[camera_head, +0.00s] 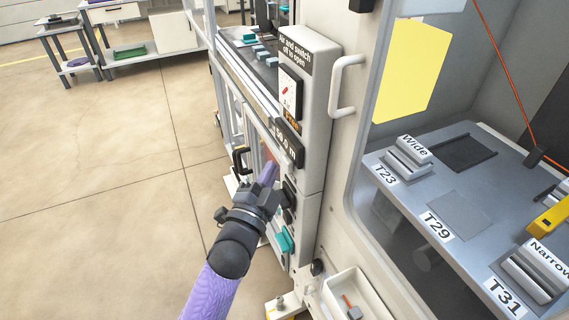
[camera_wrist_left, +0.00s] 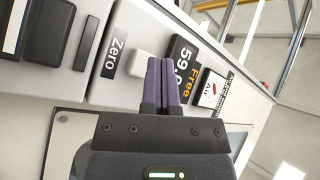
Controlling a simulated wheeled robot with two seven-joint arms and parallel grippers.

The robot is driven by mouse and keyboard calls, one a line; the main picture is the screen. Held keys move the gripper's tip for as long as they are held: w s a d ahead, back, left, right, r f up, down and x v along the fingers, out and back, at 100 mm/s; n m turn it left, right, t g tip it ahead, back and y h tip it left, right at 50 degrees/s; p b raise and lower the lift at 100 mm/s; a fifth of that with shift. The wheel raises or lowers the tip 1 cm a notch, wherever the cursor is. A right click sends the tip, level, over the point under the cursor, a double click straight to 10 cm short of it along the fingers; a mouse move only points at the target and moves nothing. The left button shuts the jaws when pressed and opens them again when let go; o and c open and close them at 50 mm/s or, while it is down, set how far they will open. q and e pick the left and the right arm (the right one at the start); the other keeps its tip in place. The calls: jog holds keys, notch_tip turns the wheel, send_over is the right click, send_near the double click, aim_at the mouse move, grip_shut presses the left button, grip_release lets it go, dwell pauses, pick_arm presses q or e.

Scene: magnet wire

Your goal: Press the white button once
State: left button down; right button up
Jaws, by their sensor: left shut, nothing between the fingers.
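The white button (camera_wrist_left: 142,65) is a pale rounded block on the machine's front panel in the left wrist view, beside the black "Zero" label (camera_wrist_left: 114,54). The purple fingers of my left gripper (camera_wrist_left: 160,64) are shut and empty. Their tips are at the button's right edge and cover part of it; I cannot tell whether they touch it. In the head view my left gripper (camera_head: 268,172) points at the panel below the display, and I cannot make out the white button there. My right gripper is not in view.
A black display (camera_wrist_left: 183,58) reading 59.0 sits right of the button. In the head view, a teal part (camera_head: 285,240) and dark controls are close to the gripper. A white handle (camera_head: 343,85) and a cabinet with labelled slots (camera_head: 440,225) stand right. Open floor lies left.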

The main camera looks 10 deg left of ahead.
pick_arm(q)
jog(key=shift+w+d, duration=0.15)
jog(key=shift+d, duration=0.1)
jog(key=shift+w+d, duration=0.3)
jog(key=shift+d, duration=0.1)
dwell(0.8)
jog(key=shift+s+a+p, duration=0.3)
jog(key=shift+s+a, duration=0.25)
jog(key=shift+a, duration=0.2)
jog(key=s+a+p, duration=0.1)
jog(key=a, duration=0.1)
jog(key=s+a+p, duration=0.1)
jog(key=a, duration=0.1)
jog(key=shift+s, duration=0.4)
